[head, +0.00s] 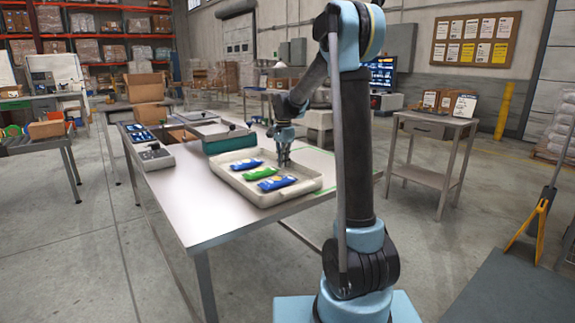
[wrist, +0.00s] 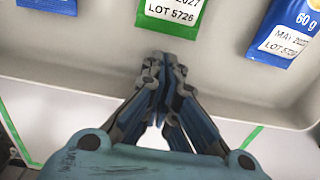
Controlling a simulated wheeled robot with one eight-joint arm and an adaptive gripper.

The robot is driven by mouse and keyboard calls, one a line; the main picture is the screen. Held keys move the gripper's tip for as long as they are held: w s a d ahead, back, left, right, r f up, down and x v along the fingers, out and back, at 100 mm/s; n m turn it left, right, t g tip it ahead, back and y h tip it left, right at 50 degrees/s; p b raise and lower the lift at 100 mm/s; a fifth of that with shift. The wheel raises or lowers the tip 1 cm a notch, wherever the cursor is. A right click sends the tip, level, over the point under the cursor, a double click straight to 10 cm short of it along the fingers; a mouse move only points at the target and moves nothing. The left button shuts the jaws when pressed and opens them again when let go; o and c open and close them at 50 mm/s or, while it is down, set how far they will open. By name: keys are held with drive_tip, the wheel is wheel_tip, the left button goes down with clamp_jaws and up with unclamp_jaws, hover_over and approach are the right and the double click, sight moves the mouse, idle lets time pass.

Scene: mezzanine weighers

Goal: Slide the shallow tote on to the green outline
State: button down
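The shallow tote (head: 236,184) is a cream tray on the metal table, holding two blue packets (head: 277,183) and a green packet (head: 260,173). The green outline (head: 318,150) shows in part on the tabletop beyond the tote's right side; the rest is hidden by the tote and my arm. Green lines (wrist: 17,138) also show outside the tote's wall in the wrist view. My gripper (head: 283,164) points down at the tote's right side. In the wrist view its fingertips (wrist: 166,62) are together, over the tote's inside near the wall. Contact with the wall cannot be told.
A teal-sided scale (head: 228,144) stands behind the tote, with a small control box (head: 155,158) at the table's left edge. The near tabletop (head: 205,215) is bare. A side table (head: 435,128) stands to the right.

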approach(325, 159)
wheel_tip(325, 159, down, 5)
drive_tip(key=shift+f, duration=0.2)
drive_tip(key=shift+a, duration=0.1)
wheel_tip(325, 159, up, 10)
drive_tip(key=s+a+r+n+t, duration=0.1)
drive_tip(key=s+a+n, duration=0.15)
drive_tip(key=s, duration=1.25)
drive_tip(key=s+a+n, duration=0.1)
drive_tip(key=s+n, duration=0.2)
drive_tip(key=s, duration=1.1)
drive_tip(key=s+a+f+n, duration=0.1)
drive_tip(key=s+f+n, duration=0.2)
drive_tip(key=s+f, duration=0.6)
drive_tip(key=s+a+f+n+t, duration=0.1)
drive_tip(key=s+f+n, duration=0.2)
drive_tip(key=s+f, duration=0.7)
drive_tip(key=s, duration=0.7)
drive_tip(key=shift+s+f, duration=0.15)
drive_tip(key=shift+s, duration=0.15)
